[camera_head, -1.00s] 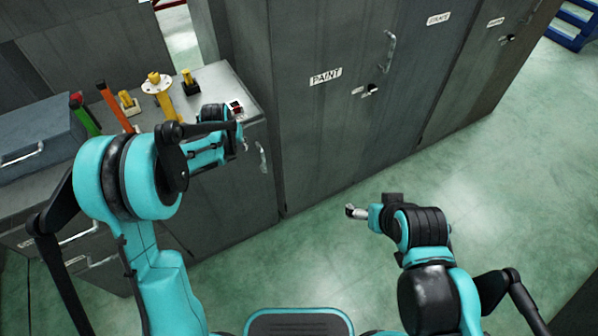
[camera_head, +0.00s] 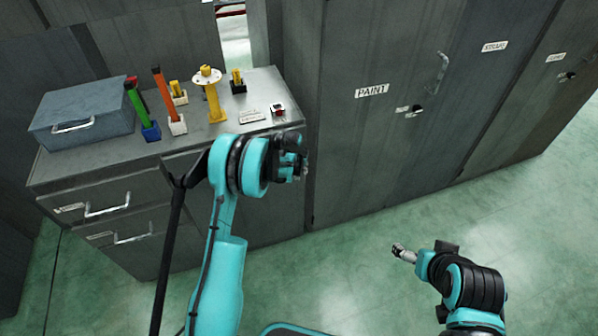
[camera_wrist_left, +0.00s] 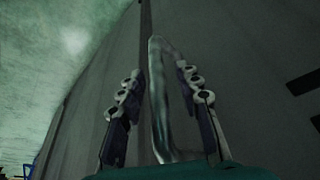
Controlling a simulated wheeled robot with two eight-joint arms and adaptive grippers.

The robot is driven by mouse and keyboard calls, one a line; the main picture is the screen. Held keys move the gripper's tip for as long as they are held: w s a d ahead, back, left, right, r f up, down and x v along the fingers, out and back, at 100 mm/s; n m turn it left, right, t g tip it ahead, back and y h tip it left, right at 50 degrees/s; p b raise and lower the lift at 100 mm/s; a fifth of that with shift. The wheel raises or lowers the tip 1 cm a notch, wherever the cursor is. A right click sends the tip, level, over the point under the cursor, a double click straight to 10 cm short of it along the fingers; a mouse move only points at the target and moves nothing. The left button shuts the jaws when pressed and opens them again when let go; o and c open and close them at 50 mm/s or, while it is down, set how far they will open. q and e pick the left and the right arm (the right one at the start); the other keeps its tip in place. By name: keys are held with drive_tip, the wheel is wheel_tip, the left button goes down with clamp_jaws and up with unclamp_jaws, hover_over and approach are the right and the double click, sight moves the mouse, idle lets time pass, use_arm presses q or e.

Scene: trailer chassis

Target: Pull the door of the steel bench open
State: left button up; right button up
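The steel bench (camera_head: 190,148) stands at the left of the head view, with drawers on its left and a grey door (camera_head: 248,212) on its right. My left gripper (camera_head: 300,167) is at the door's right edge; my arm hides the door handle there. In the left wrist view the bar handle (camera_wrist_left: 160,105) stands upright between the two spread fingers of my left gripper (camera_wrist_left: 163,105). A gap shows by the left finger; the right finger is very close to the handle, and contact cannot be told. The door looks closed. My right gripper (camera_head: 403,253) is over the floor, empty, its fingers too small to read.
Tall steel cabinets, one labelled PAINT (camera_head: 371,90), stand right beside the bench. A blue-grey toolbox (camera_head: 82,110), coloured-handled tools and a yellow flanged part (camera_head: 211,92) stand on the bench top. The green floor (camera_head: 350,275) in front is clear.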

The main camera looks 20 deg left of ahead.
use_arm(q)
drive_tip(key=shift+w+f, duration=0.15)
drive_tip(key=shift+f, duration=0.2)
clamp_jaws()
